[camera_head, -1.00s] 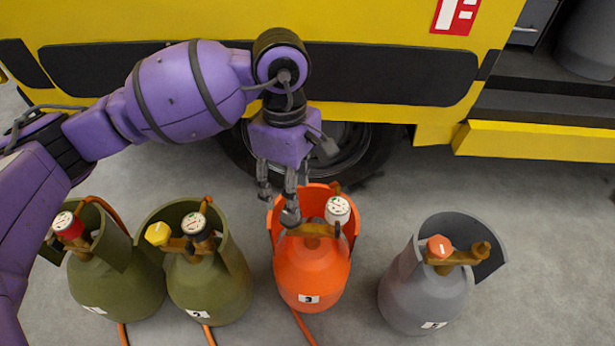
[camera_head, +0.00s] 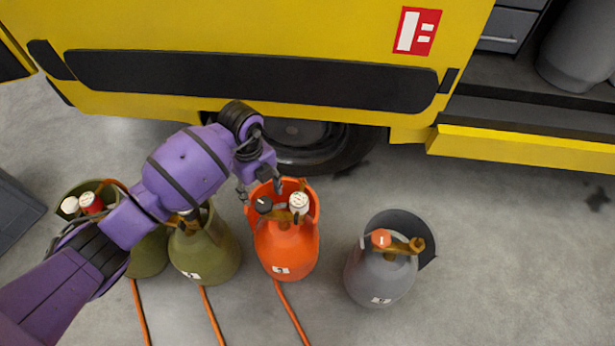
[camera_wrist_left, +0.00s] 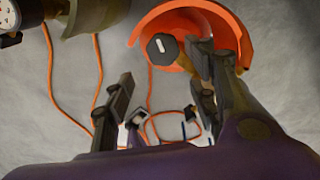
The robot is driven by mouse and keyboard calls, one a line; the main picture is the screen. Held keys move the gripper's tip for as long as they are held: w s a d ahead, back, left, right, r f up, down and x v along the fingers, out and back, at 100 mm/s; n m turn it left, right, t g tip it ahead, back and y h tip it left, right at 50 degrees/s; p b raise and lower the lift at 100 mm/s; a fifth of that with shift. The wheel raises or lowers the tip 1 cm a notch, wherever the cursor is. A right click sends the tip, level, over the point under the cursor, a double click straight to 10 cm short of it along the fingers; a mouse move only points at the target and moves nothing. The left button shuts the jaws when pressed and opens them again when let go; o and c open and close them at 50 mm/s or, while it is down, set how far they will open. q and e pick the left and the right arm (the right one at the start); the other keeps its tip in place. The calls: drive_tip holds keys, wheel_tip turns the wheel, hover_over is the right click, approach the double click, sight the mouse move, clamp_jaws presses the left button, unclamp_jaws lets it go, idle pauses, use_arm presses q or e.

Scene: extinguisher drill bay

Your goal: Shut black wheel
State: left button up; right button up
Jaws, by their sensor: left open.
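The black wheel (camera_head: 263,204) sits on the left side of the valve on the orange cylinder (camera_head: 287,250), inside its orange collar. In the left wrist view the black wheel (camera_wrist_left: 162,46) is many-sided with a short white mark on top, in front of the brass valve. My left gripper (camera_head: 260,188) is just behind the wheel in the head view, its fingers apart. In the left wrist view the open fingers (camera_wrist_left: 160,100) point toward the cylinder; the wheel shows beyond them, not between the tips. Contact is not visible. My right gripper is not in view.
A white-faced gauge (camera_head: 299,203) is right of the wheel. Olive cylinders (camera_head: 205,252) stand left, partly behind my arm; a grey cylinder (camera_head: 380,278) with a red-orange wheel (camera_head: 381,239) stands right. Orange hoses (camera_head: 290,310) lie on the floor. A yellow truck (camera_head: 300,30) stands behind.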

sight(261, 205)
use_arm(q)
drive_tip(key=shift+w+a+n, duration=0.1)
drive_tip(key=shift+a+n, duration=0.05)
drive_tip(key=shift+n, duration=0.55)
drive_tip(key=shift+f+n, duration=0.1)
drive_tip(key=shift+n, duration=0.2)
drive_tip(key=shift+a+f, duration=0.1)
drive_tip(key=shift+f, duration=0.2)
wheel_tip(261, 205, down, 6)
drive_tip(key=shift+b, duration=0.85)
drive_tip(key=shift+f, duration=0.55)
drive_tip(key=c, duration=1.1)
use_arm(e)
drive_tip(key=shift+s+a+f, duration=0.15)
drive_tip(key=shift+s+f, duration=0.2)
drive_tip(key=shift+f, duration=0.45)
